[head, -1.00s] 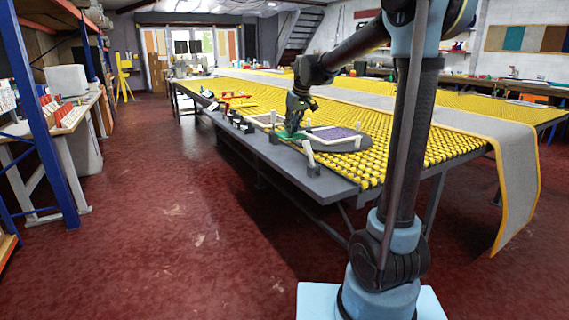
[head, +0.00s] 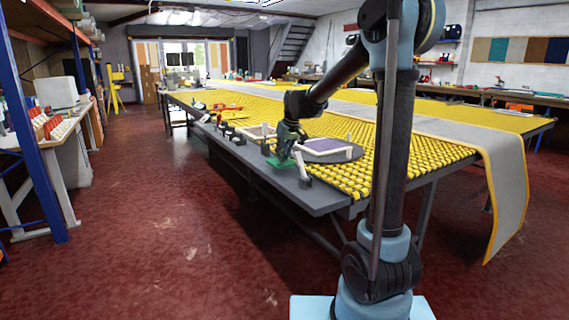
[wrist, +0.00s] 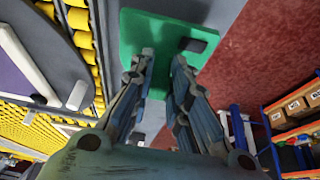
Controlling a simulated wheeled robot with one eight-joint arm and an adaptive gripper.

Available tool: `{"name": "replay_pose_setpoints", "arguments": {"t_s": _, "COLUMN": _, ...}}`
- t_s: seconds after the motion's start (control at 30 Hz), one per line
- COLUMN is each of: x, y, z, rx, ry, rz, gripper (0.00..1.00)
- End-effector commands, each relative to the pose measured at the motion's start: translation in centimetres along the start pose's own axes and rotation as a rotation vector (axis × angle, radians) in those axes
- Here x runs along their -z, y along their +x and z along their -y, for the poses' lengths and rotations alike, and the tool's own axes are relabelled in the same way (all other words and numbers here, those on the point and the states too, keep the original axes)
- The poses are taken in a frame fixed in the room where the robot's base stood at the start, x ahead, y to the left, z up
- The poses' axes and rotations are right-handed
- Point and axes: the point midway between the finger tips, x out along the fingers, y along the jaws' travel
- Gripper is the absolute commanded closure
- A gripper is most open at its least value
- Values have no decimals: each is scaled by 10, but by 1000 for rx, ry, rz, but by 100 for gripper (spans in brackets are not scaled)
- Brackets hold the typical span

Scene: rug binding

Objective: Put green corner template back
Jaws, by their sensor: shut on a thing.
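The green corner template (head: 282,162) is a flat green plate at the front edge of the long table. In the wrist view the green corner template (wrist: 160,30) lies at the fingertips, with a small dark block on its face. My gripper (head: 284,152) is over the table's grey edge strip, pointing down. In the wrist view my gripper (wrist: 163,62) has its fingers close together on the template; the exact grip point is partly hidden. I cannot tell whether the template touches the table.
A round grey board with a purple patch (head: 325,145) and white bars lies right of my gripper. Red and black tools (head: 225,110) lie farther along. The red floor in front is clear.

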Motion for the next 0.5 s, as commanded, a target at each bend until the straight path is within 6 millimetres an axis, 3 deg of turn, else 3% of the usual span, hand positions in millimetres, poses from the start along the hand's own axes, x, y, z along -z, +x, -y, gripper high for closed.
{"name": "replay_pose_setpoints", "arguments": {"t_s": 0.2, "x": -11, "y": 26, "z": 0, "rx": 0, "ry": 0, "rz": 0, "gripper": 100}}
{"name": "replay_pose_setpoints", "arguments": {"t_s": 0.5, "x": -13, "y": 30, "z": 0, "rx": 0, "ry": 0, "rz": 0, "gripper": 100}}
